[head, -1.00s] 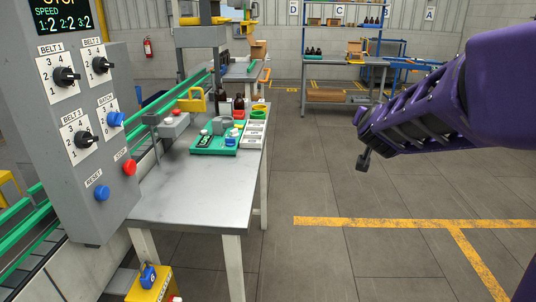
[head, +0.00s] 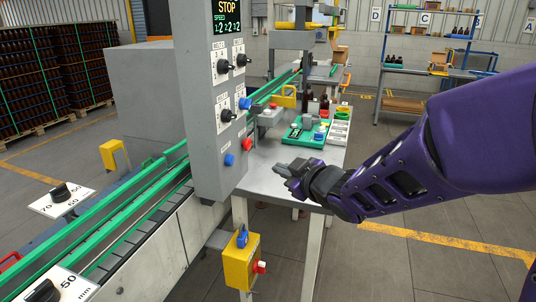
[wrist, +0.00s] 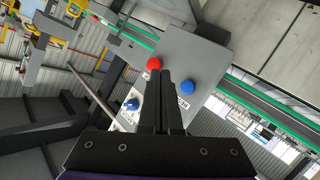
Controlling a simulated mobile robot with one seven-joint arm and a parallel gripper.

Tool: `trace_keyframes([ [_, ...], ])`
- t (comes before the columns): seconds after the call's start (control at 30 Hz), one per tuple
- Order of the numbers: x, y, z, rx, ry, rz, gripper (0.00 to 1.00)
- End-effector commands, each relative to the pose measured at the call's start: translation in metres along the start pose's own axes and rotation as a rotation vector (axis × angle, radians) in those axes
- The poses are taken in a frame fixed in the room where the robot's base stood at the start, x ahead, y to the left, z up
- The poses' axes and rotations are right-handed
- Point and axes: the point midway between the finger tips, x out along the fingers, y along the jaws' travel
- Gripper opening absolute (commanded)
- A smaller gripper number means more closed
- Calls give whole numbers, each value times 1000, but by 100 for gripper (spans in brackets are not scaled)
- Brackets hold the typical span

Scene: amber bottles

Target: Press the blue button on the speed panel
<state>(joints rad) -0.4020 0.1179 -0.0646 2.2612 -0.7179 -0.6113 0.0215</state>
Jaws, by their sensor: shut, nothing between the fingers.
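The grey speed panel (head: 207,125) stands left of centre in the head view, with a lit STOP display at its top. The round blue button (head: 229,159) is low on its face, below and left of the red button (head: 247,144). My gripper (head: 277,167) is shut and empty, right of the panel and apart from the blue button, over the metal table. In the wrist view my shut fingers (wrist: 163,78) point at the panel. There the blue button (wrist: 187,87) is just right of the fingers and the red button (wrist: 153,63) is at their tips' left.
A blue batch knob (head: 244,103) and black dials (head: 226,115) are higher on the panel. The metal table (head: 262,178) holds a green tray (head: 296,134) and bottles. A yellow box (head: 241,262) is below. Green conveyor rails (head: 110,213) run at left.

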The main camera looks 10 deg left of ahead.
Motion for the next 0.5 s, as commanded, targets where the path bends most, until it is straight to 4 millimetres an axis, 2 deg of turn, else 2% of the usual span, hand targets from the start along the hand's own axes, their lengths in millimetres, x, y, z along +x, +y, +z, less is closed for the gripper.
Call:
trace_keyframes([
  [0.27, 1, 0, 0, 1, 0, 2, 0],
  [0.5, 15, -10, -8, 1, 2, 1, 0],
])
